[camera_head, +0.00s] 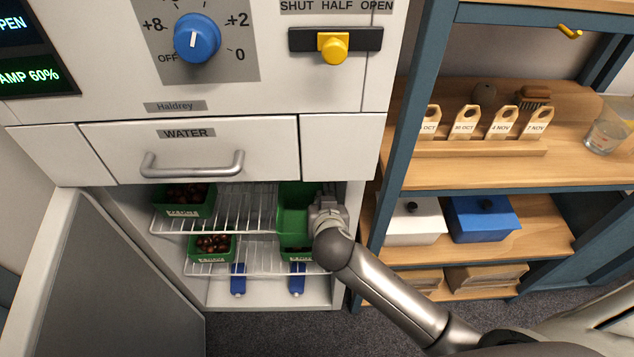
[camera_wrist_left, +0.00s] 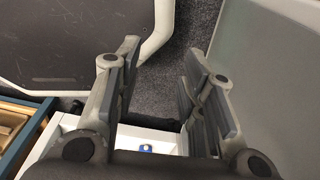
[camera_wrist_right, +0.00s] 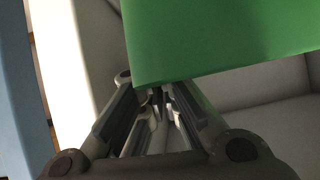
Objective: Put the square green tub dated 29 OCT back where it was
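A green tub (camera_head: 293,218) is at the right side of the open cabinet, at the wire shelves. Its inside looks empty where it shows, and the writing on its front is too small to read. My right gripper (camera_head: 325,207) is at its right wall. In the right wrist view the fingers (camera_wrist_right: 157,95) are close together at the edge of the green wall (camera_wrist_right: 220,40) and appear shut on it.
Green tubs with chestnuts stand on the upper shelf (camera_head: 184,199) and lower shelf (camera_head: 211,246), left side. The cabinet door (camera_head: 110,285) is open. Blue-handled objects (camera_head: 238,280) are below. A rack of date tags (camera_head: 480,147), a white box (camera_head: 415,222) and a blue box (camera_head: 482,218) stand right.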

